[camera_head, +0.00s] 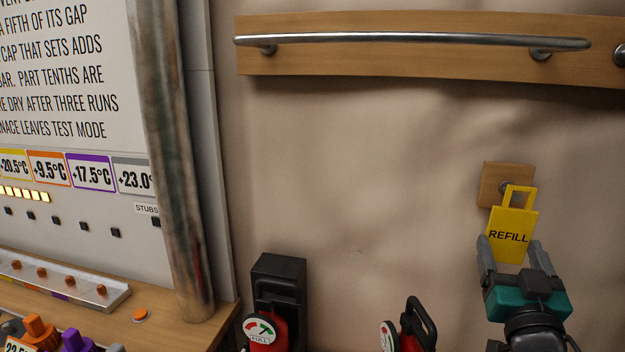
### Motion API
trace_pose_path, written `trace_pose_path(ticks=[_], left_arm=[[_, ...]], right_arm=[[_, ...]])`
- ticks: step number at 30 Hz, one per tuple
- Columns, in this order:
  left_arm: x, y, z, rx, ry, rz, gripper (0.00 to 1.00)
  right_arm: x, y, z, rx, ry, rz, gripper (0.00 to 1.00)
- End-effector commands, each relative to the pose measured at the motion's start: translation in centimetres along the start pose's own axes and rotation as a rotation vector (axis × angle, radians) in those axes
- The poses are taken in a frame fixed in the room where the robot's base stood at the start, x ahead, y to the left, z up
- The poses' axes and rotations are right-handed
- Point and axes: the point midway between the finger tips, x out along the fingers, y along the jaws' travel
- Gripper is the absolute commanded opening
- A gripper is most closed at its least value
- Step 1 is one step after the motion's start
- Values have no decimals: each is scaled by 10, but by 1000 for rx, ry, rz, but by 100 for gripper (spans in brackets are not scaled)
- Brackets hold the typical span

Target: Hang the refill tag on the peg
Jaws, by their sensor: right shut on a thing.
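The yellow refill tag (511,240) is upright, with its square loop at the top and the word REFILL facing me. My right gripper (510,256) is shut on the lower part of the tag, one finger at each side. The peg (503,187) sticks out from a square wooden plate (491,184) on the wall. The tag's loop overlaps the peg in the picture. I cannot tell whether the peg passes through the loop or lies behind it. My left gripper is not in view.
Two red extinguishers stand low by the wall, one with a gauge (261,329) before a black bracket (279,275), one with a black handle (421,320). A metal rail (410,39) runs above. A vertical pipe (172,150) and a panelled bench (215,332) are at left.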

Motion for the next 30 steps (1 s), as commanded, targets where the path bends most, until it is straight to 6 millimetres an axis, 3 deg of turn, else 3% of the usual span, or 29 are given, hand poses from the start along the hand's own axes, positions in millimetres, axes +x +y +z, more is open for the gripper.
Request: trace_pose_path(ticks=[17,30], left_arm=[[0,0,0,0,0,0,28],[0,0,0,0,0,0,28]], right_arm=[[-12,0,-4,1,0,0,50],[-40,0,-12,0,0,0,50]])
